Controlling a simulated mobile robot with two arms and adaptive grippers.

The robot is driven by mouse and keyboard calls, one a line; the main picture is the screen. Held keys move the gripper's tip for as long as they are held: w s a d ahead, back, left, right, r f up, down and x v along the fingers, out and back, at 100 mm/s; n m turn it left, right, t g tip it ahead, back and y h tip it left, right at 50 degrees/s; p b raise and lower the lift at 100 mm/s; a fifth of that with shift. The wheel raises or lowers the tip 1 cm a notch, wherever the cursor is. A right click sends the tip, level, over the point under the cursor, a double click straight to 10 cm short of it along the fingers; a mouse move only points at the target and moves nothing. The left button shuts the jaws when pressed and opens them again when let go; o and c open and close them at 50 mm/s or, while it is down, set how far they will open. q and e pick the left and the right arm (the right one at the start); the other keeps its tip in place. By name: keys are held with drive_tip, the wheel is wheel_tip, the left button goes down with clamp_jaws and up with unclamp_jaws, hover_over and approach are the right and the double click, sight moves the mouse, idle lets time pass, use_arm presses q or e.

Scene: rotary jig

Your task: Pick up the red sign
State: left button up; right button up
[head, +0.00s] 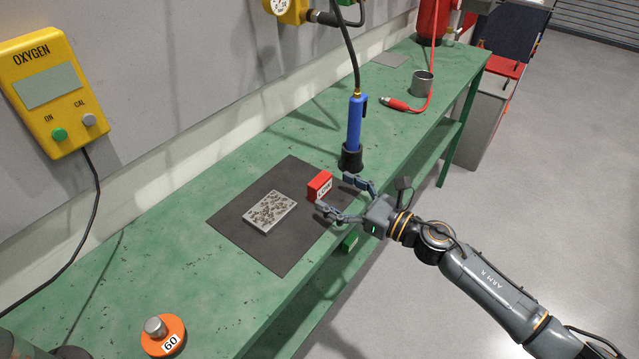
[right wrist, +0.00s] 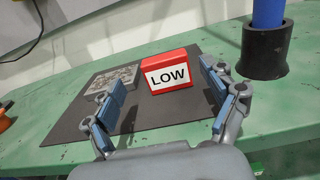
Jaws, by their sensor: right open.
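The red sign (head: 320,186) is a small red block with a white face, standing on the dark mat (head: 226,217) on the green bench. In the right wrist view the red sign (right wrist: 169,72) shows upright and reads "LOW". My right gripper (head: 345,197) is open at the mat's right edge, with its fingers pointing at the sign. In the right wrist view my right gripper (right wrist: 162,102) has the sign ahead between its spread fingers, with visible gaps on both sides. My left gripper is not in view.
A grey speckled plate (head: 270,211) lies on the mat left of the sign. A blue torch-like tool (head: 355,125) stands in a black holder close behind the gripper. An orange disc marked 60 (head: 163,335) sits at the front left. A metal cup (head: 422,84) stands farther back.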

sight(325, 182)
drive_tip(key=p+x, duration=0.1)
drive_tip(key=x, duration=0.4)
drive_tip(key=shift+w+r, duration=0.2)
drive_tip(key=shift+w, duration=0.1)
drive_tip(key=shift+d, duration=0.1)
drive_tip(key=shift+c, duration=0.4)
drive_tip(key=c, duration=1.2)
drive_tip(key=shift+o, duration=0.2)
drive_tip(key=shift+r, duration=0.15)
